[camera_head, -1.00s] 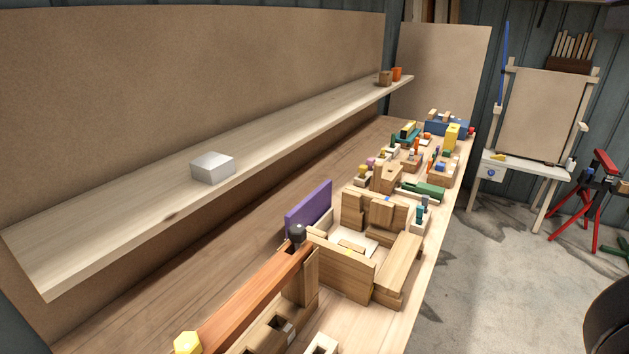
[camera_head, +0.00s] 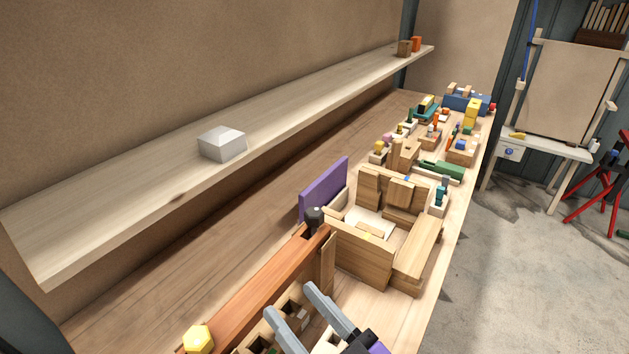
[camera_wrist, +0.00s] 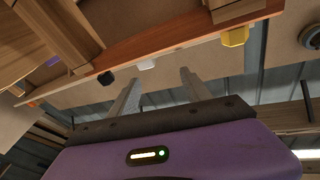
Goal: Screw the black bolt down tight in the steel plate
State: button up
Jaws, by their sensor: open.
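The black bolt (camera_head: 314,217) stands upright at the far end of a long red-brown beam (camera_head: 262,288). I cannot tell how deep it sits. A dark bolt head (camera_wrist: 105,77), seemingly the same one, shows in the wrist view by the beam's edge. I cannot make out a steel plate as such. My gripper (camera_head: 290,298) is at the bottom of the head view, right of the beam and nearer than the bolt, apart from it. Its two grey fingers are open, with nothing between them. In the wrist view my gripper (camera_wrist: 160,76) points toward the beam's edge.
A yellow hex piece (camera_head: 199,339) sits on the beam's near end. A purple board (camera_head: 324,189) and a wooden box (camera_head: 359,254) stand close to the bolt. A shelf (camera_head: 120,207) with a grey block (camera_head: 222,143) runs along the left. Several small toys crowd the bench farther back.

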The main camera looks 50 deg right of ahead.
jog(key=w+d+r+n+t+y+b, duration=0.1)
jog(key=w+d+r+t, duration=0.15)
jog(key=w+r, duration=0.7)
jog(key=w+d+r+t+y, duration=0.1)
jog(key=w+d+r+t, duration=0.15)
jog(key=w+r, duration=0.75)
jog(key=w+a+r+n+y, duration=0.2)
jog(key=w+r+n+y, duration=0.1)
jog(key=r+n+y, duration=0.5)
jog(key=n+g+h+b, duration=0.2)
jog(key=n+g+h, duration=0.3)
jog(key=n+g, duration=1.4)
send_over(314, 211)
notch_tip(314, 211, down, 18)
jog(key=m+g, duration=0.4)
jog(key=g, duration=0.1)
jog(key=shift+f+m, duration=0.15)
jog(key=shift+m, duration=0.25)
jog(key=shift+s+f, duration=0.1)
jog(key=shift+f, duration=3.8)
